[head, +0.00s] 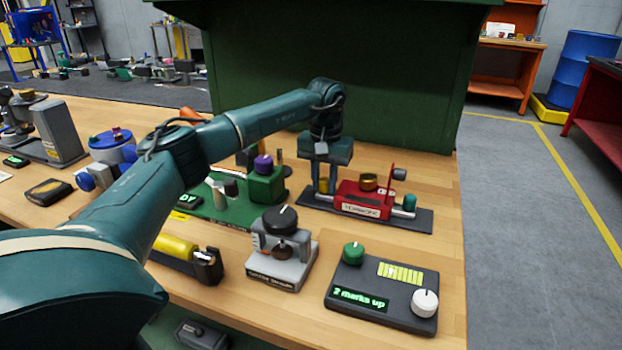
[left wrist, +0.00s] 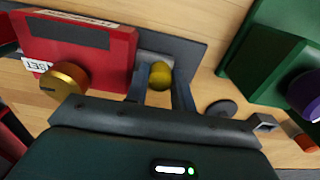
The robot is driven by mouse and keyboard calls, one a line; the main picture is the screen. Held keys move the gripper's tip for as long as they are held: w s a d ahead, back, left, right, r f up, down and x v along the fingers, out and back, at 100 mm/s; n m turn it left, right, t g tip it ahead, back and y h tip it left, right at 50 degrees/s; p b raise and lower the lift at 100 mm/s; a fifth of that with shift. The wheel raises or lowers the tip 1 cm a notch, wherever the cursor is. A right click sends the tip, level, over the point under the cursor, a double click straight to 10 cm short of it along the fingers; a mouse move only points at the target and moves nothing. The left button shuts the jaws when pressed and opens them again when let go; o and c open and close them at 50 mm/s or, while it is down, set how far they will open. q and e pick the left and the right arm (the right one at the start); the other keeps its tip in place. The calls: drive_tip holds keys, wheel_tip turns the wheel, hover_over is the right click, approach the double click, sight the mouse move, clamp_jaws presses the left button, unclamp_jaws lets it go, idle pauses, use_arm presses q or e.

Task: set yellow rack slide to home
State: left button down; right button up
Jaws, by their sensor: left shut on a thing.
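The red device (head: 362,200) stands on a dark base plate (head: 420,218) at the right of the bench. It carries a brass knob (head: 368,182), also seen in the left wrist view (left wrist: 64,82). A yellow knob (left wrist: 160,75), which looks like the handle of the yellow rack slide, is at the device's left end. My left gripper (head: 323,188) comes down from above, its fingers on either side of the yellow knob and shut on it. The fingers partly hide the knob in the head view. My right gripper is not in view.
A green device with a purple knob (head: 263,162) stands close to the left of my gripper. In front are a grey unit with a black knob (head: 280,220) and a dark control box (head: 383,290) reading "2 marks up". A green panel (head: 400,80) rises behind.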

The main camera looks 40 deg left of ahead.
use_arm(q)
drive_tip(key=shift+w+d+r, duration=0.1)
drive_tip(key=shift+d, duration=0.1)
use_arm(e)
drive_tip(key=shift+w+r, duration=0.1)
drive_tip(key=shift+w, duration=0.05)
use_arm(q)
drive_tip(key=c, duration=1.3)
unclamp_jaws()
drive_tip(key=shift+d, duration=0.1)
drive_tip(key=shift+o, duration=0.7)
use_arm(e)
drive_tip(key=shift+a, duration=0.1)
